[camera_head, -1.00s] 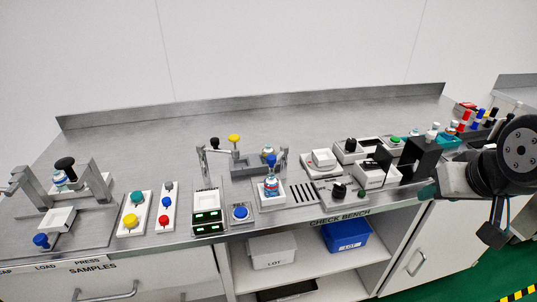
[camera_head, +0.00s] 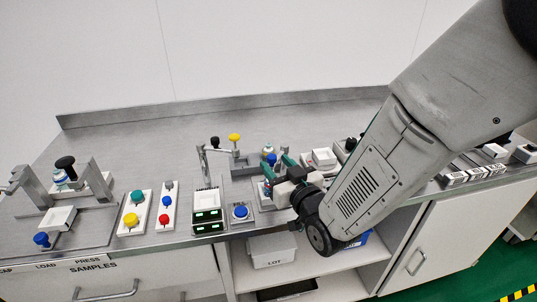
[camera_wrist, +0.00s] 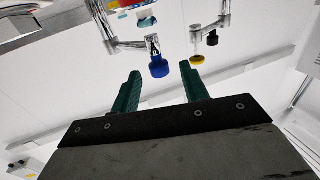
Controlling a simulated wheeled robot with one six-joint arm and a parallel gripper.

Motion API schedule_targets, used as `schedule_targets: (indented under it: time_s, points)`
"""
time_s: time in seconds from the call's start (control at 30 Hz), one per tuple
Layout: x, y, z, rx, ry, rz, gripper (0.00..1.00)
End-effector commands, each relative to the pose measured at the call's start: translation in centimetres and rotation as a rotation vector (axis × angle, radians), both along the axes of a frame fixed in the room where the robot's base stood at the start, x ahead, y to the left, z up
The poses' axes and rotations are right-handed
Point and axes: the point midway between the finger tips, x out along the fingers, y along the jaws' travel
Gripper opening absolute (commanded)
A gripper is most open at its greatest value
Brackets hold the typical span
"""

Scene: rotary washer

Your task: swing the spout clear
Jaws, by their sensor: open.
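A blue knob (camera_head: 271,159) shows at the washer station at mid-bench, just beyond my gripper. In the wrist view the blue knob (camera_wrist: 158,67) hangs on a short stem at the end of a grey metal arm (camera_wrist: 126,44), which I take to be the spout. My gripper (camera_head: 276,174) is open and empty, its green fingers over the station. In the wrist view the gripper (camera_wrist: 160,72) has the knob in line with the gap between its fingertips. I cannot tell whether the knob is within the fingers' reach. The vial seen earlier at the station is mostly hidden.
A yellow knob (camera_head: 234,138) and a black knob (camera_head: 214,142) stand left of the gripper on metal posts. A display unit (camera_head: 207,222) and a blue button (camera_head: 240,212) are at the front. My arm covers the bench's right part. The rear bench is clear.

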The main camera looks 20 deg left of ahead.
Motion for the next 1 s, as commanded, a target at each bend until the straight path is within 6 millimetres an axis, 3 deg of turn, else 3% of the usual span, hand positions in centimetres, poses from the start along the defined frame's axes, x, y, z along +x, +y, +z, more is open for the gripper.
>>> schedule_targets:
  time_s: [0.3,0.67,0.7,0.87,1.0]
  points:
    - [3.3,3.4,0.0,-0.001,0.001,-0.001,0.45]
    - [3.9,4.0,0.0,-0.001,0.001,-0.001,0.45]
    - [3.9,4.0,0.0,-0.001,0.001,-0.001,0.42]
    - [3.9,3.9,0.0,-0.001,0.001,-0.001,0.0]
    - [3.8,4.0,0.0,-0.001,0.001,0.001,0.0]
